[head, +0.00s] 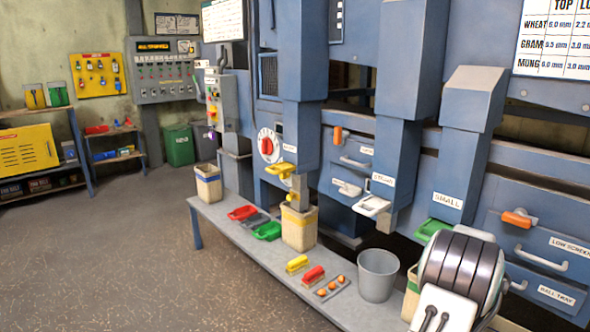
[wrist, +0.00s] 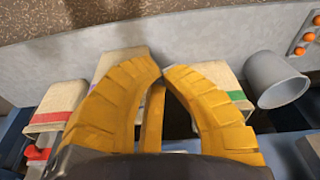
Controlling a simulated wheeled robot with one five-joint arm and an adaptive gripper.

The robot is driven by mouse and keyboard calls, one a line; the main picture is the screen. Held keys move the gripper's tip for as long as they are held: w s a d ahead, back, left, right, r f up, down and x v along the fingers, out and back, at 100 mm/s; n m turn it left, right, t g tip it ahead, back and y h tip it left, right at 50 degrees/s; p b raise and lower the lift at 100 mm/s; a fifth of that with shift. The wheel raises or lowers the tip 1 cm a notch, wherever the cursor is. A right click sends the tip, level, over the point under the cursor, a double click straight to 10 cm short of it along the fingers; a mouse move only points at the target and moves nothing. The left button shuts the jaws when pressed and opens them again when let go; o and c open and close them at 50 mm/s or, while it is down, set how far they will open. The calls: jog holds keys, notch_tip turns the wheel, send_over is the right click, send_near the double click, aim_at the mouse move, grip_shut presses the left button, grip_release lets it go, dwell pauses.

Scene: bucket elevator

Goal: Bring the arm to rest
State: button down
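My gripper (wrist: 161,72) fills the middle of the wrist view, with two curved yellow ribbed fingers. Their tips come together with hardly any gap, and I see nothing held between them. A yellow bar shows in the space behind the tips; I cannot tell what it belongs to. The fingers show in front of pale bins (wrist: 124,62), apparently over the bench (wrist: 215,47); I cannot tell the distance. In the head view part of my arm, dark and white, shows at the lower right, and the gripper itself is not seen there.
A grey bench (head: 222,222) runs along the blue machine (head: 405,65). On it stand a grey bucket (head: 378,275), a beige bin (head: 299,228), red (head: 243,212) and green (head: 267,231) scoops, and brushes. The machine's spouts and drawer handles jut over it. The floor (head: 130,265) at left is clear.

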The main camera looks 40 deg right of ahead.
jog(key=w+a+r+n+t+y, duration=0.15)
jog(key=a+r+n, duration=0.3)
jog(key=a, duration=1.15)
jog(key=w+a+r+n, duration=0.3)
jog(key=a+n, duration=0.3)
jog(key=a, duration=1.1)
jog(key=w+a+r+n+t+y, duration=0.15)
jog(key=a+r+n, duration=0.35)
jog(key=a, duration=1.1)
notch_tip(320, 180, up, 16)
jog(key=p, duration=1.5)
jog(key=shift+w+d+f+h, duration=0.15)
jog(key=shift+w+d+h, duration=0.15)
jog(key=shift+w+h, duration=0.1)
